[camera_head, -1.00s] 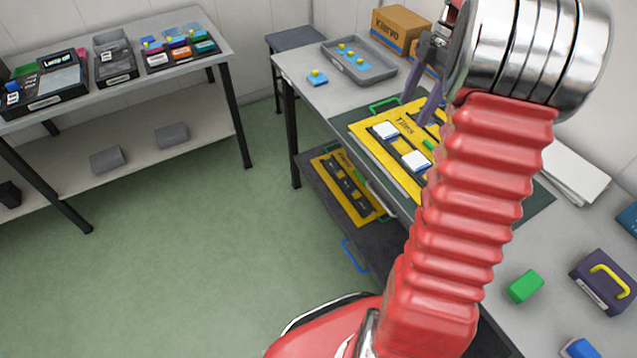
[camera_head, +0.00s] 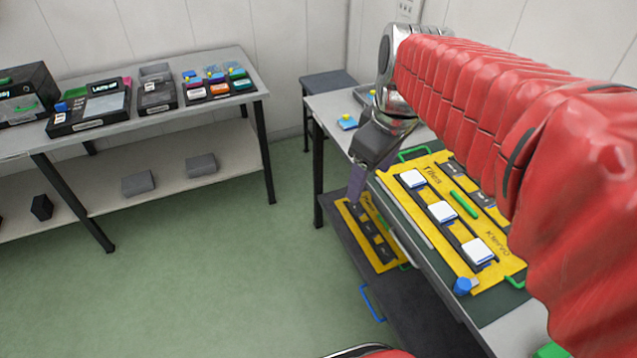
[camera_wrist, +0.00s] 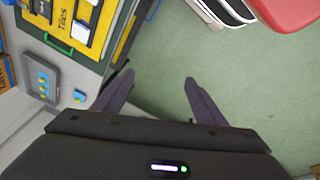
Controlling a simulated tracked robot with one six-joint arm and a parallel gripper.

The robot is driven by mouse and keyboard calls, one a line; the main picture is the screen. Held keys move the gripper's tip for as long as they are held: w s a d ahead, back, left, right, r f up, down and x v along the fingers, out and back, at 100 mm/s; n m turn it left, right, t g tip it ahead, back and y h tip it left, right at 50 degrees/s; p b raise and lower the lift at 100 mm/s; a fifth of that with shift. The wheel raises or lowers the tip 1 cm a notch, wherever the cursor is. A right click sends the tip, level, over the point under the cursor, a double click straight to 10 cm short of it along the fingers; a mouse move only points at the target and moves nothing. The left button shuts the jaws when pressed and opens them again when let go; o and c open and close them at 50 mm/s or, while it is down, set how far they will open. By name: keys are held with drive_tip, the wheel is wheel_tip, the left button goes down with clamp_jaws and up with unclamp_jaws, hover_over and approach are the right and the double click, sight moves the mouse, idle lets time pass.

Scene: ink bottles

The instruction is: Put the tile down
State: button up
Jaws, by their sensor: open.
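The yellow board marked "Tiles" (camera_head: 408,206) lies on the table. Three white tiles, a far one (camera_head: 412,178), a middle one (camera_head: 441,211) and a near one (camera_head: 477,250), lie along its left row of dark slots. My gripper (camera_head: 356,185) hangs beyond the table's left edge, beside the board. In the wrist view my gripper (camera_wrist: 159,79) is open, with nothing between its fingers and green floor behind them. Part of the board (camera_wrist: 75,38) shows at upper left there. My arm hides some of the board's right side in the head view.
A small blue piece with a yellow knob (camera_head: 347,122) stands near the table's far end, by a grey tray (camera_wrist: 38,76). Another yellow board (camera_head: 351,222) lies on the lower shelf. A side table (camera_head: 150,125) with boxes stands left. Green floor (camera_head: 220,270) between is clear.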

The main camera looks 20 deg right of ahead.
drive_tip(key=s+a+f+m+t, duration=0.2)
drive_tip(key=s+a+f+m, duration=0.1)
drive_tip(key=s+a+m, duration=0.3)
drive_tip(key=shift+s+a+f+t, duration=0.15)
drive_tip(key=shift+s+a+t, duration=0.25)
drive_tip(key=shift+s+a, duration=0.95)
